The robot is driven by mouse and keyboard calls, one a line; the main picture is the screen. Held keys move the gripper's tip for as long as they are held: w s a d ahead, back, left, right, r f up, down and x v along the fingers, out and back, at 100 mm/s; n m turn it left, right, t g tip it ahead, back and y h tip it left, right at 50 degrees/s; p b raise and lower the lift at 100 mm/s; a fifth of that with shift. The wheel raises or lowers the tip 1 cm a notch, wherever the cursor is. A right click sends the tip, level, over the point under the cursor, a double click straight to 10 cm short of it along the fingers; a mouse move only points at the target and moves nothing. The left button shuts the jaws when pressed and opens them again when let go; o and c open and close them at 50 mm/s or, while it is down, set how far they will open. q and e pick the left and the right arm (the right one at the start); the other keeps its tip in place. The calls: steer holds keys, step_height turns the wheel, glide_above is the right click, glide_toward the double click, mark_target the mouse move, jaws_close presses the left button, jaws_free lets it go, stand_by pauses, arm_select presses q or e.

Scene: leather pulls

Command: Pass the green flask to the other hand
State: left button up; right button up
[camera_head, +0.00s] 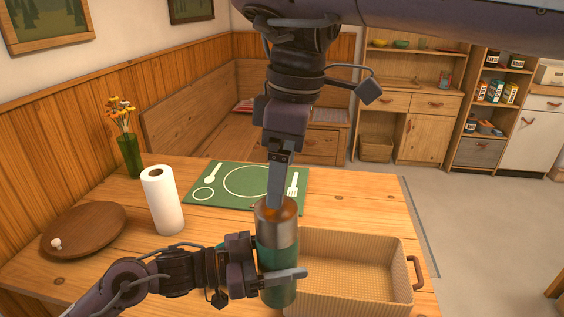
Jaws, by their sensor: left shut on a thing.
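The green flask (277,256), with a metallic upper band and a brownish-orange top, stands upright in the front middle of the head view. My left gripper (288,275) comes in from the left and is shut on the flask's lower body. One finger crosses the front of the flask; the other is hidden. My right gripper (277,188) hangs down from above, with its fingertips at the flask's top. It is seen edge-on, so its opening and any contact cannot be told.
A woven basket (340,241) with a side handle lies right of the flask. A green placemat (224,198) lies behind it. A paper roll (162,200), a round wooden board (85,228) and a flower vase (130,156) stand left. Bare table (375,195) shows at the right.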

mark_target(277, 255)
arm_select(q)
steer(key=shift+r, duration=0.1)
arm_select(e)
steer(key=f, duration=0.4)
steer(key=a+f, duration=0.1)
steer(key=f, duration=0.6)
steer(key=shift+w+a+f, duration=0.1)
steer(key=shift+a+f, duration=0.1)
steer(key=shift+f, duration=0.1)
arm_select(q)
steer(key=shift+w, duration=0.1)
arm_select(e)
steer(key=c, duration=1.4)
arm_select(q)
steer(key=o, duration=1.4)
steer(key=shift+c, duration=0.2)
arm_select(e)
steer(key=shift+r, duration=0.1)
steer(key=shift+c, duration=0.7)
arm_select(q)
steer(key=shift+a, duration=0.1)
